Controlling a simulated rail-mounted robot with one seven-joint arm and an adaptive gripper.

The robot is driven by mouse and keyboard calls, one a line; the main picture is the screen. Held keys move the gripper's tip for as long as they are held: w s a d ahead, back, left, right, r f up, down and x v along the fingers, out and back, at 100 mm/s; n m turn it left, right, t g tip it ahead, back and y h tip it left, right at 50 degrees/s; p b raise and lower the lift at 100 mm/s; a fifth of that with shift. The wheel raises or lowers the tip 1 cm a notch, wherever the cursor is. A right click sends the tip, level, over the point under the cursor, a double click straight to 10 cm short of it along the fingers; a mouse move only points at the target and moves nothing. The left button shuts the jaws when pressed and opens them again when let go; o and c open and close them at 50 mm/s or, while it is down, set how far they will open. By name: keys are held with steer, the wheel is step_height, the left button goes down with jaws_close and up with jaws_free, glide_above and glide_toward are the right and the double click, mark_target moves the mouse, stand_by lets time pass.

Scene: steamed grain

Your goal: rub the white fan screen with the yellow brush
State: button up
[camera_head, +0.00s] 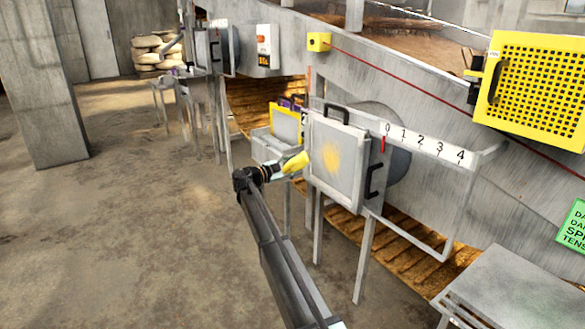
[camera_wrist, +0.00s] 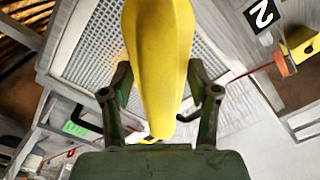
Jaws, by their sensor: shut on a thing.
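The white fan screen (camera_head: 322,178) is a framed upright panel with a dark handle on top, right of my gripper in the head view. A yellow patch marks its middle. Its mesh (camera_wrist: 88,58) also shows behind the brush in the wrist view. The yellow brush (camera_head: 295,162) is held by my gripper (camera_head: 279,169) and points toward the screen's left edge. In the wrist view the brush (camera_wrist: 158,60) lies between the two dark fingers of my gripper (camera_wrist: 162,85). The brush's far end is cut off there, so I cannot tell whether it touches the screen.
A smaller yellow-framed panel (camera_head: 286,126) stands behind the brush. A numbered white rail (camera_head: 428,146) and a dark side handle (camera_head: 375,182) are right of the screen. A yellow mesh guard (camera_head: 493,105) hangs at upper right. Concrete floor (camera_head: 130,220) is open at left.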

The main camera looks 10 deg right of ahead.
steer(key=shift+r+p+x, duration=0.2)
steer(key=shift+p+x, duration=1.1)
steer(key=shift+x, duration=0.55)
steer(key=shift+p+x, duration=0.5)
steer(key=shift+x, duration=0.4)
steer(key=shift+f, duration=0.15)
steer(key=shift+w+d, duration=0.1)
steer(key=shift+d, duration=0.15)
